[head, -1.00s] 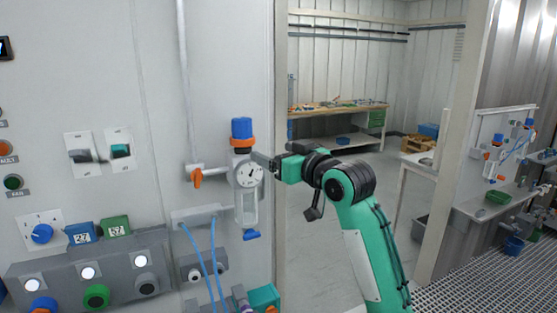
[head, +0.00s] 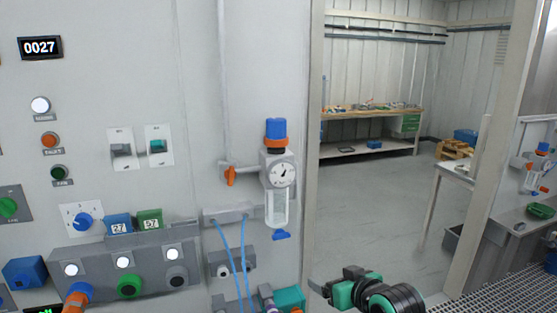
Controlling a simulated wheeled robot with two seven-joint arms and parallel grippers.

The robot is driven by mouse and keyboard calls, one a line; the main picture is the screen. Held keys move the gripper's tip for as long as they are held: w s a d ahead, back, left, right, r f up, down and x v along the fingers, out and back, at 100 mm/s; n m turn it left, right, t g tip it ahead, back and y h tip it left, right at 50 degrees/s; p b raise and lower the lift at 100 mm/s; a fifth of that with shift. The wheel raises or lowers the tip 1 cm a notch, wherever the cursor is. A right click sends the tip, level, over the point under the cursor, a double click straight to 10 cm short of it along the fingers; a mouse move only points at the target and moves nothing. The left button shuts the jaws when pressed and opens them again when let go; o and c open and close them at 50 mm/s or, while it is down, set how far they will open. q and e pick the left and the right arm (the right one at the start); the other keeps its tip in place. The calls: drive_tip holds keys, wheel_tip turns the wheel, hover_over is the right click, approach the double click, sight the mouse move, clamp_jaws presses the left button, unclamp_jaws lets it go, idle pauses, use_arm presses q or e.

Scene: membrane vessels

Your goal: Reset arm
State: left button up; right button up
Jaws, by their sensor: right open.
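My right gripper (head: 322,291) is low in the head view, right of the wall panel's edge and in front of the grey floor. Its jaws point left and are open, with nothing seen between them. Only the green and black wrist part of my right arm shows; the rest is below the frame. The gripper is apart from the filter regulator (head: 278,185), which has a blue knob, a round gauge and a clear bowl. My left gripper is not in view.
The grey control panel (head: 100,200) on the left carries switches, lamps and a display reading 0027. An orange-handled valve (head: 231,175) sits beside the regulator. A doorway opens onto clear floor (head: 375,215) and a workbench (head: 372,112).

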drive_tip(key=s+d+f+m+g+h, duration=0.1)
drive_tip(key=s+d+f+g+h, duration=0.3)
drive_tip(key=s+f, duration=1.2)
drive_tip(key=s+d+f+m+g+h, duration=0.1)
drive_tip(key=s+d+f+g, duration=0.15)
drive_tip(key=s, duration=0.65)
drive_tip(key=s+d+f+g, duration=0.1)
drive_tip(key=s+d+f, duration=0.25)
drive_tip(key=s, duration=0.55)
wheel_tip(320, 180, down, 34)
drive_tip(key=s+g, duration=0.2)
drive_tip(key=s+d+f+g, duration=0.1)
drive_tip(key=s+d+f, duration=0.2)
drive_tip(key=s+f, duration=1.4)
drive_tip(key=shift+s+d+f, duration=0.2)
drive_tip(key=shift+s, duration=0.25)
